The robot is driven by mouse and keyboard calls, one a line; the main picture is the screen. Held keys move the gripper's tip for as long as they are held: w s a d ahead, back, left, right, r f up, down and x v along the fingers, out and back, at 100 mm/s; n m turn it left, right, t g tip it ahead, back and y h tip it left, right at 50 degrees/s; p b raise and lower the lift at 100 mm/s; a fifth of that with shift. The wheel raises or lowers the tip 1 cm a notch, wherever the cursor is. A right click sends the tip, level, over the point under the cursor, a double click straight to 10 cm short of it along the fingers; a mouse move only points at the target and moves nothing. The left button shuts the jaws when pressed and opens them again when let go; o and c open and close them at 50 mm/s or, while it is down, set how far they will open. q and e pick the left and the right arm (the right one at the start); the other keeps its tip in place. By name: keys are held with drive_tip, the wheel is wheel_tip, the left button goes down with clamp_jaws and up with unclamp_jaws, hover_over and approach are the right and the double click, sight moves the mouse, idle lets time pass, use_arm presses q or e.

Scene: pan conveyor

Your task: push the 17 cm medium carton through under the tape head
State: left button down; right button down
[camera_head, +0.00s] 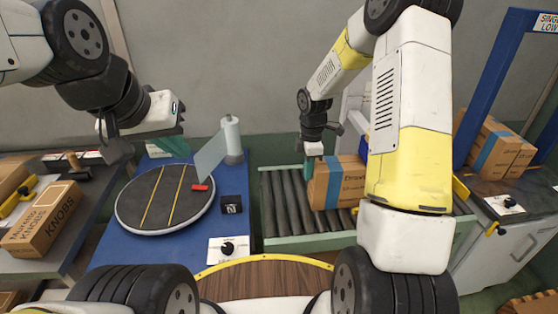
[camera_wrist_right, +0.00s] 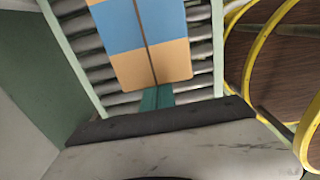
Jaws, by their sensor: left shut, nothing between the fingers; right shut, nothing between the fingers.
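A brown carton with a blue stripe (camera_head: 348,184) sits on the roller conveyor (camera_head: 285,204), partly hidden by my right arm. Its top with the blue band also shows in the right wrist view (camera_wrist_right: 148,45). My right gripper (camera_head: 308,168) is shut and empty at the carton's left end. Its teal fingertips (camera_wrist_right: 157,98) are at the carton's near edge in the wrist view; contact is hard to tell. A white and blue structure (camera_head: 356,112), possibly the tape head, stands behind my arm, mostly hidden.
The turntable lies on a blue bench with a clear panel (camera_head: 209,156), a white roll (camera_head: 232,138) and a dial (camera_head: 228,248). Taped cartons (camera_head: 490,148) stand on the right bench near a blue frame (camera_head: 486,80). Rollers left of the carton are bare.

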sight(346, 162)
drive_tip(key=d, duration=1.2)
drive_tip(key=shift+w, duration=0.15)
